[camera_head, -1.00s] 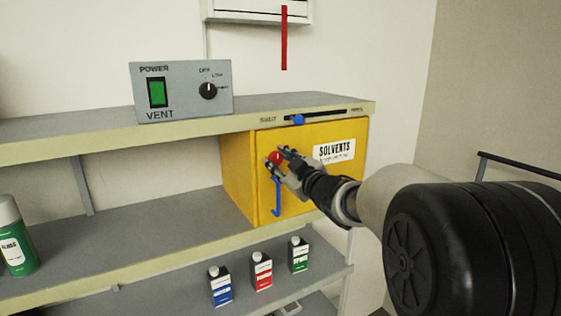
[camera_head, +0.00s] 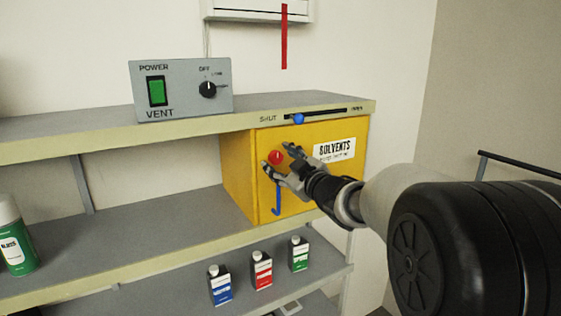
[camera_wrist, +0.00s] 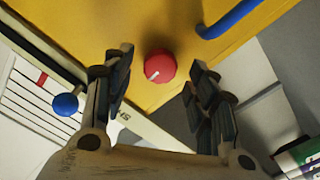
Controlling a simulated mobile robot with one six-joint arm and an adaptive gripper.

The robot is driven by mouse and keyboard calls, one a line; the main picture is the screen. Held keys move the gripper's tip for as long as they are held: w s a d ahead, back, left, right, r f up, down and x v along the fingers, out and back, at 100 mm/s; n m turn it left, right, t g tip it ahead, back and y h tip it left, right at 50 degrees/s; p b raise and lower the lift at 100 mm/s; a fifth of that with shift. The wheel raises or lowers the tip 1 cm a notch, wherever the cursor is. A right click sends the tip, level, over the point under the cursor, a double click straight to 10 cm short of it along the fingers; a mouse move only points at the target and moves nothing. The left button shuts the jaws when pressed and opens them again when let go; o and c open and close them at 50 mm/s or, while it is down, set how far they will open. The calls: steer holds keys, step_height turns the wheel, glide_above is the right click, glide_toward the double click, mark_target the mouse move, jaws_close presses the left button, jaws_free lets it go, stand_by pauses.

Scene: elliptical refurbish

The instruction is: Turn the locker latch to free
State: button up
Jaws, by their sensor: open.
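The yellow locker (camera_head: 320,180) labelled SOLVENTS sits on the shelf under the counter, its door shut. Its latch is a round red knob (camera_head: 275,157) on the left of the door, with a white pointer mark in the wrist view (camera_wrist: 160,65). A blue handle (camera_head: 277,198) hangs below the knob; part of it shows in the wrist view (camera_wrist: 230,18). My gripper (camera_head: 278,160) is open in front of the door. In the wrist view my fingers (camera_wrist: 158,82) stand apart on either side of the knob, seemingly not touching it.
A blue slider knob (camera_head: 298,119) sits on a SHUT-marked slot in the counter edge above the locker. A vent panel (camera_head: 182,90) stands on the counter. Several small bottles (camera_head: 262,270) stand on the lower shelf, and a green can (camera_head: 14,240) is at left.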

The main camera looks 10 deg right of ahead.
steer(key=v, duration=1.1)
steer(key=shift+s, duration=0.2)
steer(key=s+d+f+m+g+h+b, duration=0.1)
steer(key=s+f+m+g+h+b, duration=0.15)
steer(key=s+f+b, duration=0.45)
steer(key=s+d+f+m+g+h+b, duration=0.1)
steer(key=s+f+m+h+b, duration=0.3)
steer(key=f, duration=0.6)
steer(key=s+d+f+m+g+h+b, duration=0.2)
steer(key=s+f+b, duration=0.2)
steer(key=f+b, duration=0.35)
steer(key=s+a+f+m+g+y+b, duration=0.1)
steer(key=s+a+f+g+b, duration=0.2)
steer(key=s+f, duration=0.7)
steer(key=s+a+f+g+y+b, duration=0.2)
steer(key=s+a+f+g+b, duration=0.2)
steer(key=s+f, duration=0.5)
steer(key=f+b, duration=0.1)
steer(key=b, duration=0.1)
steer(key=shift+s+a+f+m+b, duration=0.35)
steer(key=shift+s+f+b, duration=0.05)
steer(key=shift+c, duration=0.3)
